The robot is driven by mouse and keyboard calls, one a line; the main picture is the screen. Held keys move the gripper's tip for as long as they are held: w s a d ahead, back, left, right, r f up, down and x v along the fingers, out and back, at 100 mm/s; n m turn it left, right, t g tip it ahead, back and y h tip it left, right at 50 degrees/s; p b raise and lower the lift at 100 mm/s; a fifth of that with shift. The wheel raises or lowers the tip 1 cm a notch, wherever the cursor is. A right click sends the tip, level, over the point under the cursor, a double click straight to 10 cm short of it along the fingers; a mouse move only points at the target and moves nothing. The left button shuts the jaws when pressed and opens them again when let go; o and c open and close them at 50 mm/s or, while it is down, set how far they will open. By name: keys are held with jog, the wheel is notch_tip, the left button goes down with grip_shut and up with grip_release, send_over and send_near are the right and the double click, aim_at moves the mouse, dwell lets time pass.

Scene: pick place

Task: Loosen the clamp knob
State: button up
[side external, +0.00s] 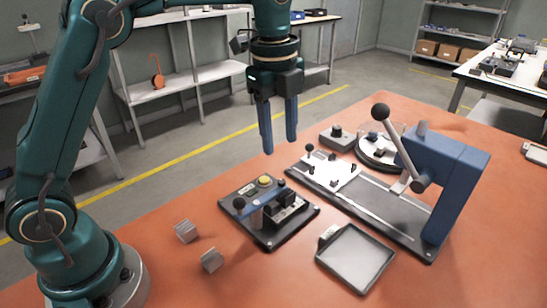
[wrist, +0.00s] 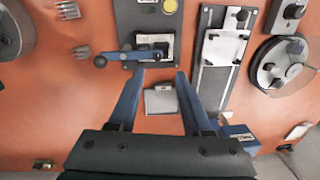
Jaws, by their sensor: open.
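A dark fixture plate (side external: 268,232) lies on the orange table with a blue clamp bar across it. A round black knob (side external: 239,203) stands at the bar's left end, and it also shows in the wrist view (wrist: 100,61). I cannot tell for certain that this is the clamp knob, as other black knobs are in view. My gripper (side external: 279,145) hangs pointing down, high above the table and behind the fixture in the side view. In the wrist view my gripper (wrist: 160,74) has its blue fingers spread with nothing between them. It touches nothing.
A blue press (side external: 452,185) with a ball-ended lever stands right, on a long base with a white plate (side external: 332,172). A round device (side external: 378,150) and small knobbed box (side external: 337,137) stand behind.

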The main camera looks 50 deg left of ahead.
aim_at(281, 180)
jog(key=f, duration=0.1)
jog(key=f+g, duration=0.1)
jog(key=f, duration=0.1)
jog(key=shift+w+d+f, duration=0.15)
jog(key=shift+w+f, duration=0.05)
jog(key=shift+f, duration=2.5)
